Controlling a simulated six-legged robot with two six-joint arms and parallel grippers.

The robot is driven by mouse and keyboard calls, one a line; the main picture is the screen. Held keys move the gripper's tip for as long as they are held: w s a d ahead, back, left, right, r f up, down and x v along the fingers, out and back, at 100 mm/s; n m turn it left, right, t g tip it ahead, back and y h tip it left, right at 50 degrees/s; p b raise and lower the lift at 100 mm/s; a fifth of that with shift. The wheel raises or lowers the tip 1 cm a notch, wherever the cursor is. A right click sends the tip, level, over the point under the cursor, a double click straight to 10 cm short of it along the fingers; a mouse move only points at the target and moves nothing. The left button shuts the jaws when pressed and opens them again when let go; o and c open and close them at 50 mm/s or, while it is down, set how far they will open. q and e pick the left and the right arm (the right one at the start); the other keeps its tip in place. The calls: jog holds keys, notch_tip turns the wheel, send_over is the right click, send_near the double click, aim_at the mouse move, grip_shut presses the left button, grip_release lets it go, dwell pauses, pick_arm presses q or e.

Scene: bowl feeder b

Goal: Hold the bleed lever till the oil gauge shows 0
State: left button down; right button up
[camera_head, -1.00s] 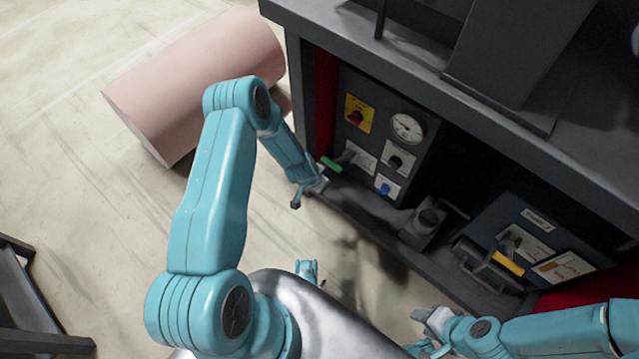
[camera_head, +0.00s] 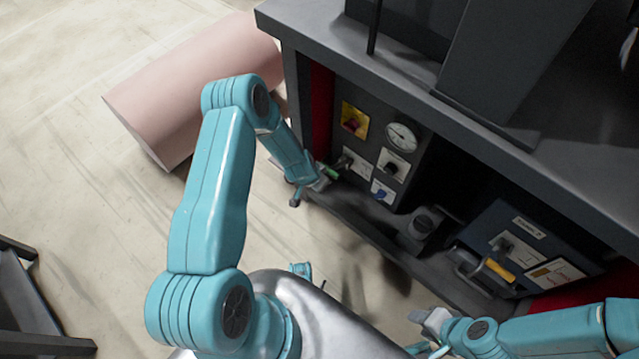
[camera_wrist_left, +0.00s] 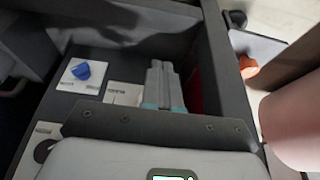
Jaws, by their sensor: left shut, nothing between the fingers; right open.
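The green-handled lever (camera_head: 334,173) sits on the lower left of the dark control panel (camera_head: 371,151); I take it as the bleed lever. My left gripper (camera_head: 323,182) is at its handle and covers part of it; I cannot tell whether they touch. In the left wrist view its fingers (camera_wrist_left: 163,84) are shut and empty, and the lever does not show. The round white gauge (camera_head: 401,137) is at the panel's upper right; its reading is too small to tell. My right gripper (camera_head: 433,320) is open at the lower right, away from the panel.
A yellow plate with a red knob (camera_head: 353,120) and a blue knob (camera_head: 381,192) share the panel. A yellow-handled unit (camera_head: 500,270) stands to the right. The cabinet top (camera_head: 420,88) overhangs the panel. A pink cylinder (camera_head: 190,85) lies on the floor behind my left arm.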

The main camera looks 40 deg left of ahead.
pick_arm(q)
jog(key=p+v, duration=0.3)
jog(key=v, duration=0.7)
jog(key=shift+r+p, duration=0.4)
jog(key=shift+r, duration=0.05)
jog(key=shift+w, duration=0.15)
